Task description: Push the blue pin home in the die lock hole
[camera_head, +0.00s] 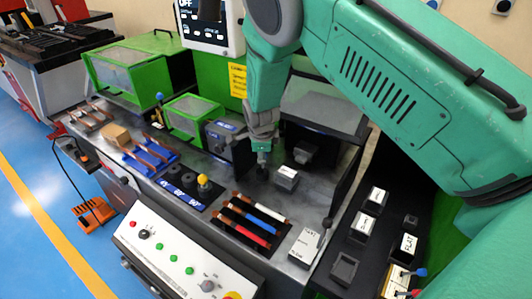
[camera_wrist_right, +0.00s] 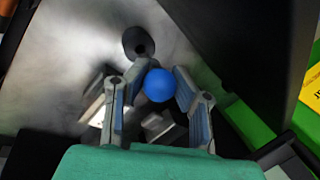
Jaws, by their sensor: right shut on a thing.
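My right gripper (camera_head: 262,158) points down over the grey machine table, just left of a small grey block (camera_head: 286,179). In the right wrist view its two fingers (camera_wrist_right: 160,92) are shut on the blue pin, whose round blue head (camera_wrist_right: 158,85) shows between the fingertips. The pin's shank and the die lock hole are hidden below the head and fingers, so I cannot tell how deep the pin sits. In the head view the gripper hides the pin. My left gripper is not in view.
A dark round post (camera_wrist_right: 138,42) stands beside the pin. Labelled blocks (camera_head: 362,226) stand at the right.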

